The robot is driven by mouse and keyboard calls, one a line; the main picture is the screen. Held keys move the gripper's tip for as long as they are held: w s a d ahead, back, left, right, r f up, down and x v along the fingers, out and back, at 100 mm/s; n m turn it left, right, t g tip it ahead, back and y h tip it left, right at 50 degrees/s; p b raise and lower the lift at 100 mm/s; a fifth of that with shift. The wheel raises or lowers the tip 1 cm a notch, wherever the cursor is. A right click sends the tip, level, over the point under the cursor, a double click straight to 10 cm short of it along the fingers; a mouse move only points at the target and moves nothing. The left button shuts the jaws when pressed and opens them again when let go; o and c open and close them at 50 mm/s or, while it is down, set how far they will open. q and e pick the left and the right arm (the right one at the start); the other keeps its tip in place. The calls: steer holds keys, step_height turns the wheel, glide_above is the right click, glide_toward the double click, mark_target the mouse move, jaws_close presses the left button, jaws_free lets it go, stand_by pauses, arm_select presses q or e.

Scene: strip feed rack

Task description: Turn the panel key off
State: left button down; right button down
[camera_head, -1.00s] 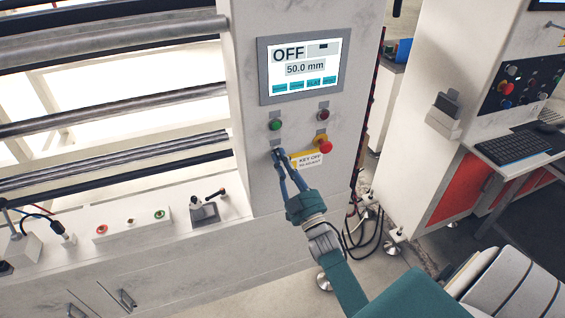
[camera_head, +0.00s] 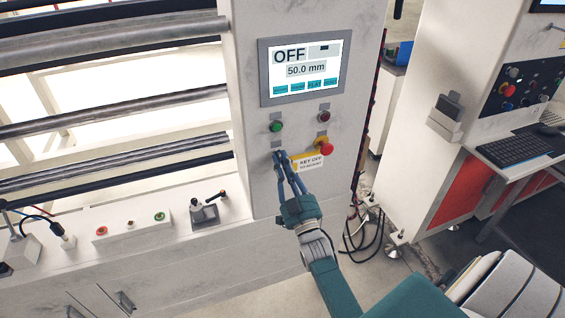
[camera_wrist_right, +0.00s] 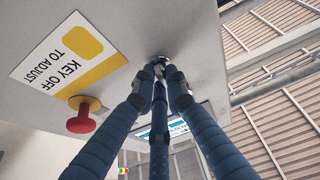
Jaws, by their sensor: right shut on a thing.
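My right gripper (camera_head: 281,156) is shut on the panel key, at the lower left of the control panel, left of the yellow-and-white "KEY OFF TO ADJUST" label (camera_head: 311,161). In the right wrist view the fingertips (camera_wrist_right: 162,76) close around the small key (camera_wrist_right: 158,59) at the panel face. The fingers mostly hide the key, so its angle is unclear. The screen (camera_head: 304,69) above reads "OFF" and "50.0 mm". My left gripper is not in view.
A red stop knob (camera_head: 326,147) sticks out just right of the key, and it shows close by in the wrist view (camera_wrist_right: 83,115). A green button (camera_head: 276,126) and a dark red button (camera_head: 323,116) sit above. Rollers (camera_head: 120,110) lie to the left.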

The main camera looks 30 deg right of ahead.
steer(key=c, duration=2)
jaws_free()
steer(key=shift+f, duration=0.1)
steer(key=shift+c, duration=0.2)
steer(key=v, duration=1.2)
steer(key=s+a+f+n+g+y, duration=0.1)
steer(key=a+f+g+y, duration=0.15)
steer(key=f, duration=0.75)
steer(key=a+f+g+y, duration=0.1)
steer(key=a+f+g, duration=0.2)
steer(key=f, duration=0.8)
steer(key=s+a+f+n+g+y, duration=0.1)
steer(key=s+a+f+g, duration=0.2)
steer(key=s+f, duration=0.35)
steer(key=s+a+f+n+g+y, duration=0.1)
steer(key=s+a+f+g, duration=0.15)
steer(key=f, duration=0.65)
steer(key=s+f+g, duration=0.3)
steer(key=s+f, duration=0.3)
steer(key=s, duration=0.4)
steer(key=s+f+n+g, duration=0.1)
steer(key=s+f+g, duration=0.2)
steer(key=s, duration=0.8)
steer(key=s+f+n+g, duration=0.1)
steer(key=s+f+g, duration=0.3)
steer(key=s+f, duration=0.4)
steer(key=s+a, duration=0.1)
steer(key=s, duration=0.2)
steer(key=shift+f, duration=0.4)
